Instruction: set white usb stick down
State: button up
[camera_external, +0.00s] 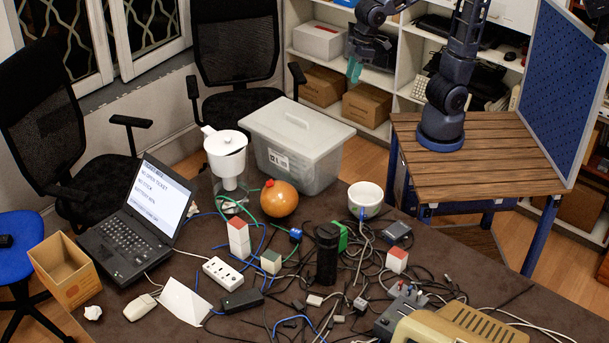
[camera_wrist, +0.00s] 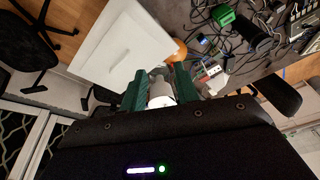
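My gripper (camera_external: 354,70) is raised at the top centre of the external view, beyond the lidded bin and well above the table. In the wrist view its two green fingers (camera_wrist: 161,75) stand apart with a gap between them. The white water jug (camera_wrist: 161,92) shows through that gap, farther off. I see no USB stick between the fingers. A small pale piece (camera_external: 314,299) lies among the cables on the table; it is too small to tell whether it is the white USB stick.
The dark table (camera_external: 520,290) is crowded with cables, a power strip (camera_external: 223,271), blocks, a black cylinder (camera_external: 327,254) and a laptop (camera_external: 135,225).

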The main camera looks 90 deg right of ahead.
jog(key=s+d+f+m+t+h, duration=0.1)
jog(key=s+d+m, duration=0.2)
jog(key=s+d, duration=1.2)
jog(key=shift+s+d+t, duration=0.2)
jog(key=shift+d+t, duration=0.2)
jog(key=shift+d, duration=0.75)
jog(key=shift+s+d+f, duration=0.15)
jog(key=shift+s, duration=0.1)
jog(key=shift+c, duration=1.1)
